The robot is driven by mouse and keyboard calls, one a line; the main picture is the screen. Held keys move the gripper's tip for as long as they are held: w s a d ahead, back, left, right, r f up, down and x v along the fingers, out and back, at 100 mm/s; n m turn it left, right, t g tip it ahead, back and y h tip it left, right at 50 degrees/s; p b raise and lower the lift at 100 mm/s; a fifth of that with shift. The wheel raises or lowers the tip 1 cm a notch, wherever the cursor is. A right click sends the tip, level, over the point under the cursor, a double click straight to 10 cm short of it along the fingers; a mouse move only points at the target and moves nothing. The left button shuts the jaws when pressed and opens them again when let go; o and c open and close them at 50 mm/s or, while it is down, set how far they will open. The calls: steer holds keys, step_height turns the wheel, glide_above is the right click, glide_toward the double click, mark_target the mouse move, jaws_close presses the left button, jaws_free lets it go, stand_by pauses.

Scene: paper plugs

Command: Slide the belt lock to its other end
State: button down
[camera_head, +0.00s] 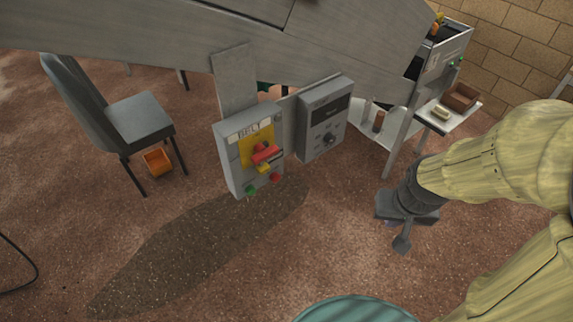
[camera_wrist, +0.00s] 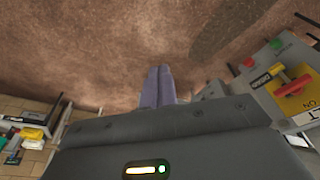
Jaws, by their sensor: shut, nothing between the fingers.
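The grey belt box (camera_head: 236,163) hangs from a post under the machine, with a yellow plate and "BELT" lettering. A red handle (camera_head: 265,153) sticks out of its face, and a small yellow piece (camera_head: 263,168), likely the belt lock, sits just below it. In the wrist view the box shows upside down at the right edge, with the red handle (camera_wrist: 293,86) and the yellow piece (camera_wrist: 279,71). My gripper (camera_head: 401,243) is right of the box, well apart from it. Its fingers (camera_wrist: 158,86) are together with nothing between them.
A second grey box (camera_head: 314,140) with a dial hangs just right of the belt box. A green button (camera_head: 250,190) and a red button (camera_head: 276,177) sit low on the belt box. A chair (camera_head: 140,113) stands at left. The floor in front is mostly clear.

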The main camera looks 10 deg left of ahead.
steer(key=shift+d, duration=0.3)
steer(key=w+a+f+n+t+y+b, duration=0.1)
steer(key=w+a+f+n+t, duration=0.1)
steer(key=w+a+f+n, duration=0.25)
steer(key=w+a+f+n+t+y+b, duration=0.1)
steer(key=w+a+f+t+y, duration=0.15)
steer(key=w+a+f, duration=0.4)
steer(key=w+a+n+t+y+b, duration=0.1)
steer(key=a+n+y, duration=0.1)
steer(key=a+y, duration=0.2)
steer(key=w+a+f+n+t+y+b, duration=0.1)
steer(key=a+y, duration=0.3)
steer(key=a, duration=0.7)
steer(key=shift+w+n+t+b, duration=0.3)
steer(key=shift+w+n+t, duration=0.15)
steer(key=shift+n, duration=0.2)
